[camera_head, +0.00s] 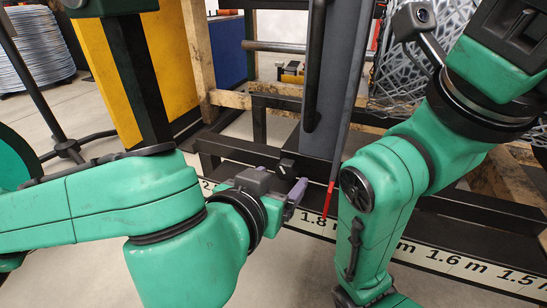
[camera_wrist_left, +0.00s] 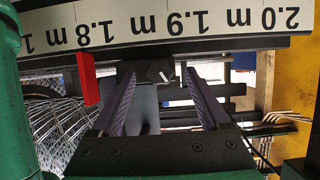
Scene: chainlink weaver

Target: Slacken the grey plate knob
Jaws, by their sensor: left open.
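The knob (camera_head: 287,167) is a small black part low on the front of the grey plate (camera_head: 314,141), above the length scale. My left gripper (camera_head: 291,183) is open, with purple-grey fingers close in front of the knob. In the left wrist view the gripper (camera_wrist_left: 159,80) has nothing between its fingers but the view of the knob. I cannot tell whether the fingers reach around it. My right gripper is out of view.
A white scale strip (camera_head: 444,257) with metre marks runs along the black rail below. A red pointer (camera_head: 331,196) hangs at about 1.8 m, close to the left gripper. My right arm stands just right of it. Wire mesh (camera_head: 405,80) and wooden posts are behind.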

